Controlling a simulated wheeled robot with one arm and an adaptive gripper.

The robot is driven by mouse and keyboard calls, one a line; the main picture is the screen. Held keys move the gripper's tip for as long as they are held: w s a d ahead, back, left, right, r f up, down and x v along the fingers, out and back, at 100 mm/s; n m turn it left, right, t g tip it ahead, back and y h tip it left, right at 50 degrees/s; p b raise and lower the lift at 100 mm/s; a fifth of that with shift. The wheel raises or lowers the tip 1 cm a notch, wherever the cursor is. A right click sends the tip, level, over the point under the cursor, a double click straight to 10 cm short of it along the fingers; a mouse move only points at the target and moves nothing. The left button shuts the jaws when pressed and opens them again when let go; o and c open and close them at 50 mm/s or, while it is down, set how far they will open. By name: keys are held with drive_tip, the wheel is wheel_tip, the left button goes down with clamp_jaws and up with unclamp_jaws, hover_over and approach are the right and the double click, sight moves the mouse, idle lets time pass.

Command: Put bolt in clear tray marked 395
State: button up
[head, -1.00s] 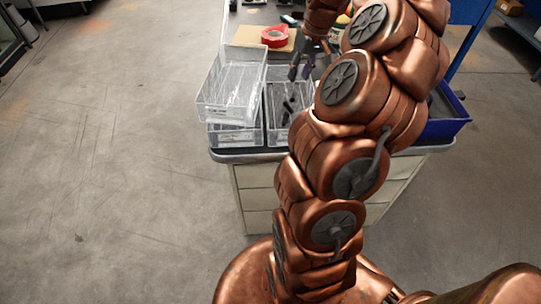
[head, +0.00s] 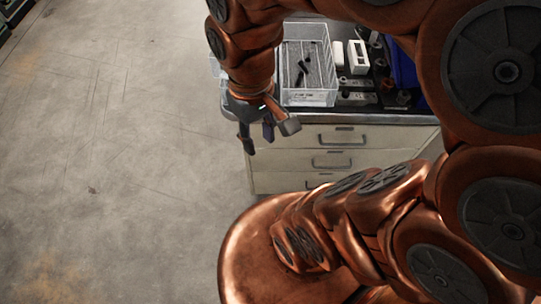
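A clear tray (head: 329,97) stands at the front left of the bench top, with a small label on its front wall that is too small to read. Dark bolt-like pieces (head: 300,72) lie inside it. Part of another clear tray (head: 215,66) shows left of my arm, mostly hidden behind it. My gripper (head: 268,138) hangs in front of the bench's front left edge, left of and nearer than the labelled tray. Its fingers point down and are spread apart, and I see nothing between them. I cannot tell which tray is marked 395.
Metal parts (head: 356,83), a white block (head: 358,57) and a blue bin (head: 403,70) sit right of the tray. My arm covers the bench's right side. The floor on the left is clear.

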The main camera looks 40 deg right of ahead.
drive_tip(key=shift+m, duration=0.3)
drive_tip(key=s, duration=0.1)
drive_tip(key=s+f, duration=0.1)
drive_tip(key=s, duration=0.2)
drive_tip(key=shift+s+a+f, duration=0.3)
drive_tip(key=shift+s, duration=0.05)
wheel_tip(320, 180, up, 8)
drive_tip(key=p, duration=0.8)
